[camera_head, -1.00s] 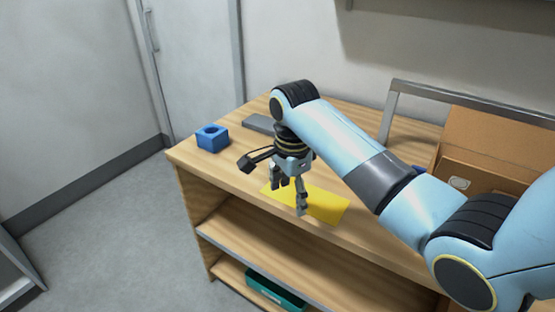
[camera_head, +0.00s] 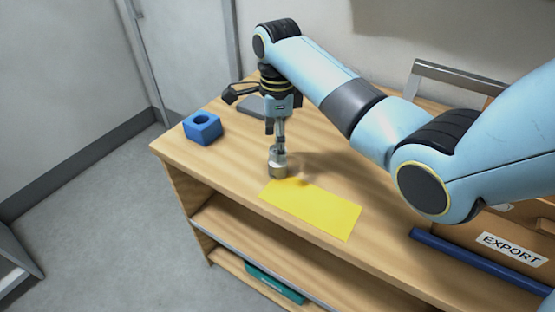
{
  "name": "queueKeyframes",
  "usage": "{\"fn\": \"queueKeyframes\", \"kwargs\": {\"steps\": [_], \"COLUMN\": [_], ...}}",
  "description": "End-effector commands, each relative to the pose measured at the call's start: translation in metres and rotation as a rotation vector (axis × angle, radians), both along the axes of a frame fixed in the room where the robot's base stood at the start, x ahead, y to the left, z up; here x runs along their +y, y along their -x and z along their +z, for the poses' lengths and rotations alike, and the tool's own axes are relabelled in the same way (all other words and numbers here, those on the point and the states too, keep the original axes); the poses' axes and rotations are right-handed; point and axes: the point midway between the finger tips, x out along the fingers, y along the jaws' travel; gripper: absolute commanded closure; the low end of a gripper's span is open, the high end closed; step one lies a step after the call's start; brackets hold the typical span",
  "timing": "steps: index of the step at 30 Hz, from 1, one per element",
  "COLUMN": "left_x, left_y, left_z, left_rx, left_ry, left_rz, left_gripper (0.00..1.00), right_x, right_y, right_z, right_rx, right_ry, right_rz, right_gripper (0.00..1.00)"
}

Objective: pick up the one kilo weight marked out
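My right gripper (camera_head: 280,143) comes in on the arm from the right and points down. Its fingers are close together on the top of a small grey metal cylinder weight (camera_head: 278,163). The weight is upright, at the far left corner of the yellow mat (camera_head: 325,212) in the picture. A soft shadow lies to its right; I cannot tell for sure whether its base is clear of the table. No marking on the weight is legible. My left gripper is not in view.
A blue block with a round hole (camera_head: 203,128) stands at the wooden table's (camera_head: 228,160) left corner. A flat grey plate (camera_head: 252,106) lies behind the gripper. A box labelled EXPORT (camera_head: 512,249) and a blue bar (camera_head: 480,262) are at right. A green bin (camera_head: 275,283) sits on a lower shelf.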

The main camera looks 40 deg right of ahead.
Motion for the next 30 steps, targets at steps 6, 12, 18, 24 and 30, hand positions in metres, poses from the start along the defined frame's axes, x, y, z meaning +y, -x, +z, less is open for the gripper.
{"fn": "queueKeyframes", "kwargs": {"steps": [6, 12, 18, 24, 30], "left_x": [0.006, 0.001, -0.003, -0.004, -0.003], "left_y": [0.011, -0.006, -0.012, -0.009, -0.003], "left_z": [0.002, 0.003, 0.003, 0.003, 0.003], "left_rx": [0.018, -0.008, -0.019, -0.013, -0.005], "left_ry": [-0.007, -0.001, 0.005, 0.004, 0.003], "left_rz": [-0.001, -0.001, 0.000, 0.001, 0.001], "left_gripper": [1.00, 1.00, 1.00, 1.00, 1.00], "right_x": [-0.001, -0.001, -0.001, -0.001, -0.001], "right_y": [0.000, -0.001, -0.001, -0.001, -0.001], "right_z": [-0.019, -0.051, -0.061, -0.061, -0.060], "right_rx": [0.002, 0.001, -0.001, -0.001, -0.001], "right_ry": [0.000, 0.000, 0.000, 0.000, 0.000], "right_rz": [0.000, 0.001, 0.002, 0.002, 0.002], "right_gripper": [0.28, 0.28, 0.28, 0.37, 0.63]}}
